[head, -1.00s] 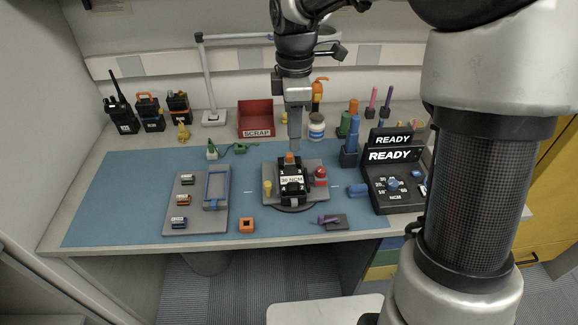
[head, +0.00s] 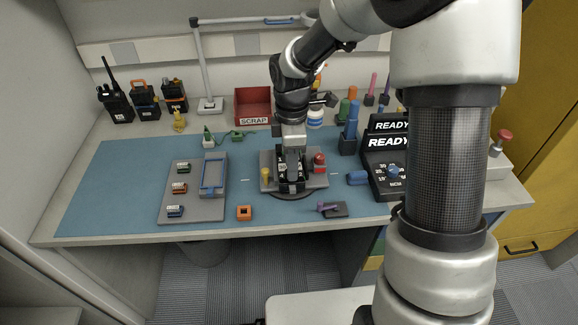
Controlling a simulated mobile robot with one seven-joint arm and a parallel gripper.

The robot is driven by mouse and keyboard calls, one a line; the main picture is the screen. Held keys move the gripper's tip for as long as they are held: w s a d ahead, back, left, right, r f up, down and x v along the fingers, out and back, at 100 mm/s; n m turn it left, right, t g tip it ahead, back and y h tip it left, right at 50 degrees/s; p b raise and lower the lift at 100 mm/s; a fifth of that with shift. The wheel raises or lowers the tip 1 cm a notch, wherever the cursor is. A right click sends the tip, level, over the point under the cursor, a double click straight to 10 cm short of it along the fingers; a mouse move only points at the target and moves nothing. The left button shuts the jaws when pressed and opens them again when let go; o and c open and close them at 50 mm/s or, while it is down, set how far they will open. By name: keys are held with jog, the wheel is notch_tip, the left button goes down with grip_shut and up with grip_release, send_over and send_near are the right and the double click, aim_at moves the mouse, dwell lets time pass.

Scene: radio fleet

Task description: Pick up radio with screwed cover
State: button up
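A black radio body (head: 291,186) sits in the grey holder (head: 318,181) on a round base at the middle of the blue mat. My gripper (head: 292,166) points straight down over it, with the fingers at or just above its top. Seen nearly edge-on, the fingers do not show whether they are open or shut, or whether they touch the radio. The gripper hides much of the radio's upper face, including any screws. Another black radio with a tall antenna (head: 117,104) stands upright at the back left.
Two black units with orange parts (head: 145,103) stand beside the antenna radio. A red SCRAP bin (head: 253,107) is behind. A grey tray (head: 207,205) with small coloured parts lies left, and a black READY console (head: 384,160) stands right. An orange block (head: 244,213) lies in front.

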jog(key=shift+c, duration=0.3)
grip_shut()
dwell(1.2)
